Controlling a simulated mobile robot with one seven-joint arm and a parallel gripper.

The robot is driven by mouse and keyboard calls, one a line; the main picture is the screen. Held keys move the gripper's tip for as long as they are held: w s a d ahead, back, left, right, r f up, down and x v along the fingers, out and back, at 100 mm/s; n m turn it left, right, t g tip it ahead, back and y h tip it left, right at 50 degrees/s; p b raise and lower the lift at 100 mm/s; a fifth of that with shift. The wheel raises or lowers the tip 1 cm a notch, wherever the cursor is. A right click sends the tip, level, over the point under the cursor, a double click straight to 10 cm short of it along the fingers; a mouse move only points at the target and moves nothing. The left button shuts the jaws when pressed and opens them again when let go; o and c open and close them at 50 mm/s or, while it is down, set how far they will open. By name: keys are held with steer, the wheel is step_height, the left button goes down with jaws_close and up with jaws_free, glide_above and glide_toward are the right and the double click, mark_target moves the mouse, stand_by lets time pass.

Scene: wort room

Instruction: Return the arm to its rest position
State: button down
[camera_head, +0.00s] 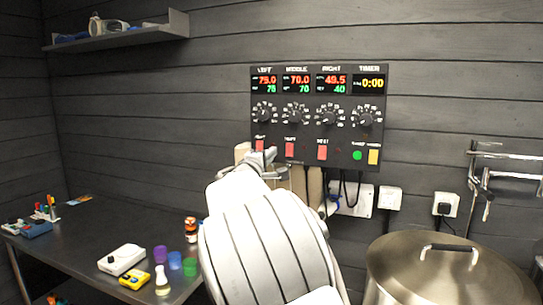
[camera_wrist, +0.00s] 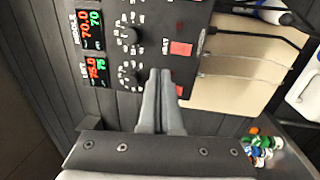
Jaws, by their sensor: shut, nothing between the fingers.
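My gripper (camera_head: 268,156) is at the lower left of the black control panel (camera_head: 318,134), in front of the left red switch (camera_head: 259,145). In the wrist view my gripper (camera_wrist: 160,73) has its two grey fingers together with nothing between them. The fingertips overlap the panel (camera_wrist: 150,15) beside the left dial (camera_wrist: 128,78) and cover part of the left switch. I cannot tell whether they touch it. My white arm is raised and reaches forward to the panel.
A dark table (camera_head: 75,250) at left holds a white device (camera_head: 122,259), a yellow meter (camera_head: 134,279) and coloured cups. A lidded steel pot (camera_head: 400,265) stands at right. Sockets (camera_head: 390,198) and cables are below the panel. A shelf (camera_head: 150,32) hangs upper left.

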steer(key=s+d+f+m+g+h, duration=0.2)
steer(key=s+d+m+g, duration=0.5)
steer(key=d, duration=0.7)
steer(key=s+d+f+m+g+y, duration=0.1)
steer(key=s+d+f, duration=0.15)
steer(key=s, duration=0.35)
steer(key=s+d+f+m+g+y, duration=0.1)
steer(key=s+d+f, duration=0.1)
steer(key=s+d, duration=0.3)
steer(key=s+a+f+m+g+y, duration=0.1)
steer(key=s+a+f+y, duration=0.1)
steer(key=s, duration=0.8)
steer(key=s+a+f+m+g+y, duration=0.1)
steer(key=s+a+f+m+y, duration=0.1)
steer(key=s, duration=0.8)
steer(key=s+a+f+m+g+y, duration=0.1)
steer(key=s+a+f+y, duration=0.2)
steer(key=s+a+f, duration=0.3)
steer(key=s+f, duration=0.1)
steer(key=s, duration=0.3)
steer(key=shift+y, duration=0.3)
